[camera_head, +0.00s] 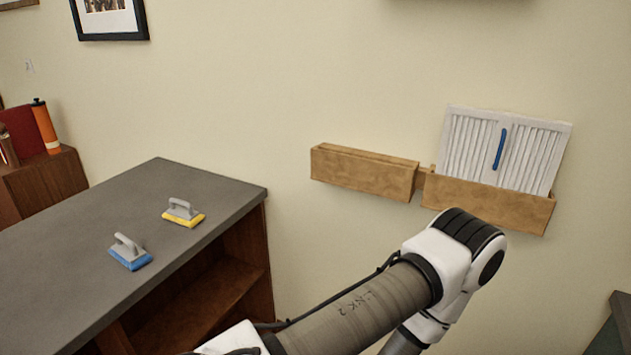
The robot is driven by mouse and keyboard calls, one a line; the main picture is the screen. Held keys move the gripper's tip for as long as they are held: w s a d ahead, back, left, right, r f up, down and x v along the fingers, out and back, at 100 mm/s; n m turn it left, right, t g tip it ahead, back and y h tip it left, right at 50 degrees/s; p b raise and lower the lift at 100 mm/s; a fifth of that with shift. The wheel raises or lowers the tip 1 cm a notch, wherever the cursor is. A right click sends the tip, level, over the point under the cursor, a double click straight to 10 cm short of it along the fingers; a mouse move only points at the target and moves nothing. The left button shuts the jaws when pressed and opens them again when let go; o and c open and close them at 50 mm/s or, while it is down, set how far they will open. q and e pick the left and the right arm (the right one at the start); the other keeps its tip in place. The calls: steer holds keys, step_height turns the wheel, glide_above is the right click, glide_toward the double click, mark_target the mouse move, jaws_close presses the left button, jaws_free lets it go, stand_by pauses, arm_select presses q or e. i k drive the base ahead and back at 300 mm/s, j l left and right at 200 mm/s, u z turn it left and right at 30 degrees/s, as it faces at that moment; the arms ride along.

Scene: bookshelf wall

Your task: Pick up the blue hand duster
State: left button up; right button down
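The blue hand duster (130,254) sits on the grey top of a low bookcase (70,240) at the left. It has a blue base and a grey handle that faces up. A similar yellow hand duster (183,213) sits behind it and to the right on the same top, apart from it. Neither gripper shows in the head view. Only links of one of my arms show, at the bottom middle and right, well to the right of the dusters and not touching them.
Two wooden wall boxes (362,173) hang at the right; the right one (487,205) holds a white pleated panel (470,145) with a blue handle. An orange cylinder (46,127) stands on a brown cabinet (45,185) at far left. The bookcase top around the dusters is clear.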

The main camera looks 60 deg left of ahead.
mark_target(126, 251)
steer(key=u, duration=3.05)
